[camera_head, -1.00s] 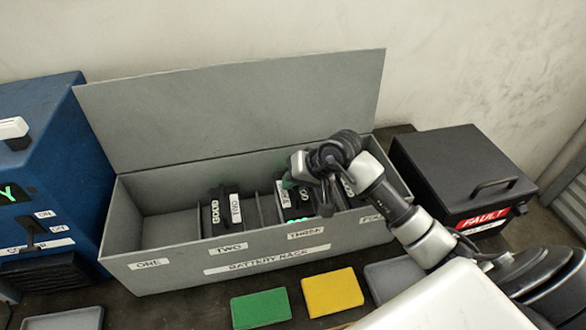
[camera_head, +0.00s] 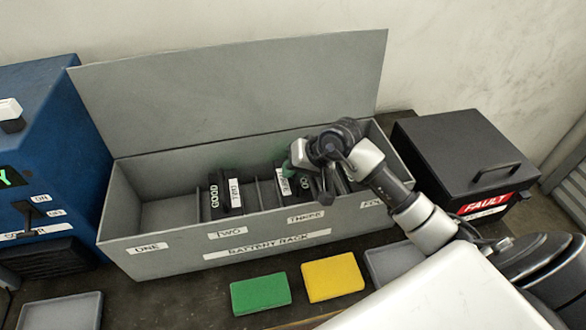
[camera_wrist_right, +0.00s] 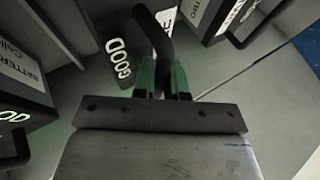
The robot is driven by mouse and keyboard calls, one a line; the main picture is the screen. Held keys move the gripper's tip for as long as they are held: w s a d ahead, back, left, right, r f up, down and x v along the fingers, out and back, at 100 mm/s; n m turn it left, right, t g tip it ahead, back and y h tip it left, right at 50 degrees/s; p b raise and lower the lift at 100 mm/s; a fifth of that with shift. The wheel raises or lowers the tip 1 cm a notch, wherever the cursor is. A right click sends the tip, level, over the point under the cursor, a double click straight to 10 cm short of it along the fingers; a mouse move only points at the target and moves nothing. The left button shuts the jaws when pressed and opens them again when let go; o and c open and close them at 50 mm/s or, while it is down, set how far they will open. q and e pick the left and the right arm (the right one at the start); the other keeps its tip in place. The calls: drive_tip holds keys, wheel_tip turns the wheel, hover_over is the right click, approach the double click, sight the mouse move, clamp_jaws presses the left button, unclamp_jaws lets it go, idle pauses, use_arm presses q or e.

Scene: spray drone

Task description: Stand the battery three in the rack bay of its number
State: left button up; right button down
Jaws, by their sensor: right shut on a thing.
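Battery three (camera_head: 283,184) is a black block with a white label and a dark handle. It is upright inside the grey battery rack (camera_head: 170,256), behind the front label THREE (camera_head: 305,216); whether it rests on the floor is hidden. My right gripper (camera_head: 298,157) is over it. In the right wrist view, the green fingertips of the gripper (camera_wrist_right: 163,82) are shut on the handle of the battery (camera_wrist_right: 112,50), which shows a lit GOOD. My arm hides part of the rack's right side. My left gripper is out of view.
Battery two (camera_head: 226,194) stands in its bay, and another battery (camera_head: 306,184) is partly hidden by my gripper. Bay one is empty. A black fault box (camera_head: 465,155) stands right, a blue device (camera_head: 50,160) left. Green (camera_head: 260,294) and yellow (camera_head: 332,278) pads lie in front.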

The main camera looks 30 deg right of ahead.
drive_tip(key=c, duration=1.6)
unclamp_jaws()
drive_tip(key=shift+f, duration=0.2)
drive_tip(key=o, duration=0.4)
drive_tip(key=shift+s+a, duration=0.1)
drive_tip(key=shift+s, duration=0.05)
drive_tip(key=shift+o, duration=0.2)
drive_tip(key=shift+r, duration=0.1)
